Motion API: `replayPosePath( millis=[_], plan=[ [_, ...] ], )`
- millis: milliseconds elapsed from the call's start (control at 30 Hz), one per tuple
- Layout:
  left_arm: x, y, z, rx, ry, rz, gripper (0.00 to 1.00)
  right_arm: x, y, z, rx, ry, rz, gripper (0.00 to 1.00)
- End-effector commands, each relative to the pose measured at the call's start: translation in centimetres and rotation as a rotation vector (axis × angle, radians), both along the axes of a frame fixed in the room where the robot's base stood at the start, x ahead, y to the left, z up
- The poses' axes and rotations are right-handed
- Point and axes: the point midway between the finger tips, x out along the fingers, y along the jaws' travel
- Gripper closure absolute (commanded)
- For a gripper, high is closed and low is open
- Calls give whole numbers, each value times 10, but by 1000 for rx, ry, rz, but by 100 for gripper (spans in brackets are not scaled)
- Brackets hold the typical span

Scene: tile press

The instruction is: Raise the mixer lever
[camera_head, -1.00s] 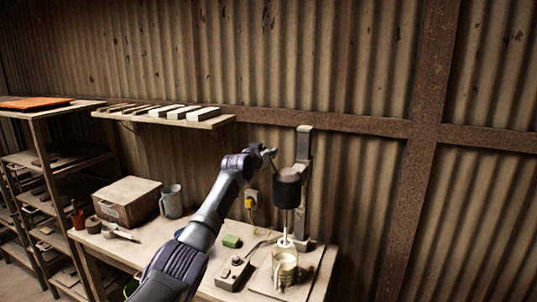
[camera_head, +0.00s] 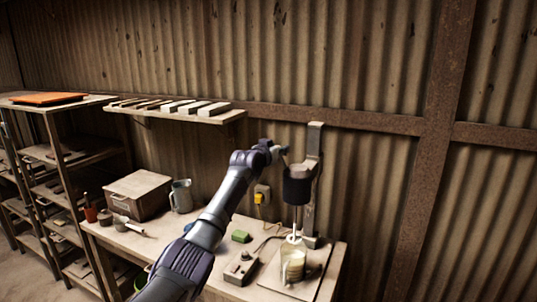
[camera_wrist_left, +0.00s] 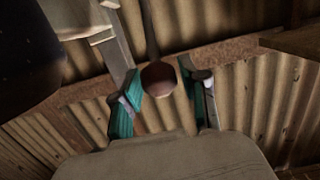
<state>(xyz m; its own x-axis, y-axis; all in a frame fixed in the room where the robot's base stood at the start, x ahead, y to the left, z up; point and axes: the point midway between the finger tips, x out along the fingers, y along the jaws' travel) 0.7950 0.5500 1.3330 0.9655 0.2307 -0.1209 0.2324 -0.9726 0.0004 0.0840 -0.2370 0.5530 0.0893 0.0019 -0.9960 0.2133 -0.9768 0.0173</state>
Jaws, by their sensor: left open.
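The mixer has a dark cylindrical head (camera_head: 297,190) on an upright stand (camera_head: 313,160) at the back right of the table. A whisk-like shaft reaches down from it to a clear jar (camera_head: 292,265). My left gripper (camera_head: 281,152) is just above and left of the head. In the left wrist view, the open teal-padded fingers (camera_wrist_left: 163,100) stand either side of the lever's round brown knob (camera_wrist_left: 158,80), with a gap on both sides. The thin lever rod (camera_wrist_left: 149,32) runs up from the knob. In the head view the lever is hard to make out beside my fingers. My right gripper is not in view.
The table (camera_head: 150,245) holds a wooden box (camera_head: 137,194), a grey jug (camera_head: 181,196), a green block (camera_head: 240,236) and a control box (camera_head: 240,268). A wall shelf (camera_head: 190,117) with pale bars is at the left. Corrugated wall stands close behind the mixer.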

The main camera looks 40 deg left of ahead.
Motion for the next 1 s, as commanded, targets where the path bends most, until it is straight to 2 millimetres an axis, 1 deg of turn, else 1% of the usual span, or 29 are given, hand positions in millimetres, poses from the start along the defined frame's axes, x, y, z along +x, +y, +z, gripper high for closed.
replayPosePath(
  millis=[267, 600, 800, 1000],
  plan=[
    [-36, -8, 3, 4, 0, 1, 56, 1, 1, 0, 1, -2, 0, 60],
    [-86, -20, 10, 4, 0, 2, 56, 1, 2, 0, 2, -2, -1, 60],
    [-102, -25, 12, 2, 0, 1, 56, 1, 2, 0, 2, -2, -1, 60],
    [-106, -25, 13, 1, 0, 2, 56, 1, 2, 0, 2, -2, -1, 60]
  ],
)
